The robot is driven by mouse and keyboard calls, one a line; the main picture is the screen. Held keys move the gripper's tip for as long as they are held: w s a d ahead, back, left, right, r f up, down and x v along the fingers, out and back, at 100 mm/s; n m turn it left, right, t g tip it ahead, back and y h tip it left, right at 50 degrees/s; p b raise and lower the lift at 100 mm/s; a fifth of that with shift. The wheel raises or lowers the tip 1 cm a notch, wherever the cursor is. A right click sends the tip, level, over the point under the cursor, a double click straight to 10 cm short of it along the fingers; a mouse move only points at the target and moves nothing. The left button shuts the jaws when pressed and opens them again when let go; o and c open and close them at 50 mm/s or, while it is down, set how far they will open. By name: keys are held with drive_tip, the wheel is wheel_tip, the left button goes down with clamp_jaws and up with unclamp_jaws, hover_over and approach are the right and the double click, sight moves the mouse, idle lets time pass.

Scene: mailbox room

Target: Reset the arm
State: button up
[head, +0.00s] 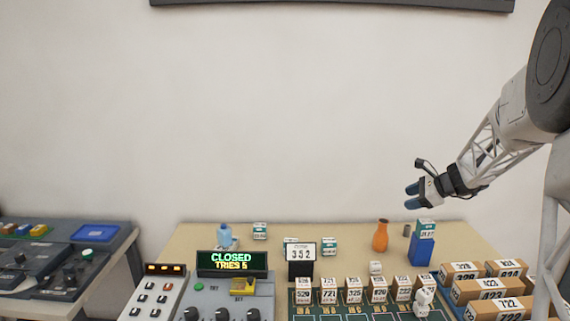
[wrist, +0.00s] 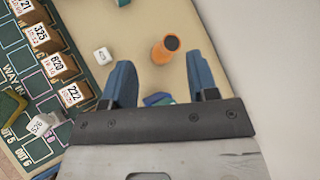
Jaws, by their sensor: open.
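My arm reaches in from the right in the head view. My gripper (head: 411,196) is raised in the air above the right part of the table, above and right of the orange vase. In the wrist view my gripper (wrist: 163,80) shows two blue fingers set wide apart, with nothing between their tips. The gripper is open and empty. Part of a blue object shows low between the fingers, behind the gripper's dark front bar, which hides the rest of it.
On the table (head: 350,258) stand an orange vase (head: 380,237), a blue block (head: 421,252), a 352 sign (head: 300,251) and several numbered boxes (head: 492,289). A control panel with a "CLOSED TRIES 5" display (head: 232,263) is at front left. The air left of my gripper is clear.

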drive_tip(key=s+a+r+n+g+h, duration=0.25)
drive_tip(key=s+a+n, duration=0.25)
drive_tip(key=s+a, duration=0.5)
drive_tip(key=s+a+r+n+g+h, duration=0.1)
drive_tip(key=s+a+r+n, duration=0.35)
drive_tip(key=s, duration=0.85)
drive_tip(key=s+a+f+n+h, duration=0.1)
drive_tip(key=s+a+n, duration=0.1)
drive_tip(key=s, duration=0.7)
drive_tip(key=s+a+f+n+h, duration=0.2)
drive_tip(key=s+n, duration=0.3)
drive_tip(key=s, duration=0.4)
drive_tip(key=s+a+f+n+h, duration=0.2)
drive_tip(key=s+a+n, duration=0.1)
drive_tip(key=s, duration=0.6)
drive_tip(key=shift+a+n, duration=0.35)
drive_tip(key=shift+g, duration=0.25)
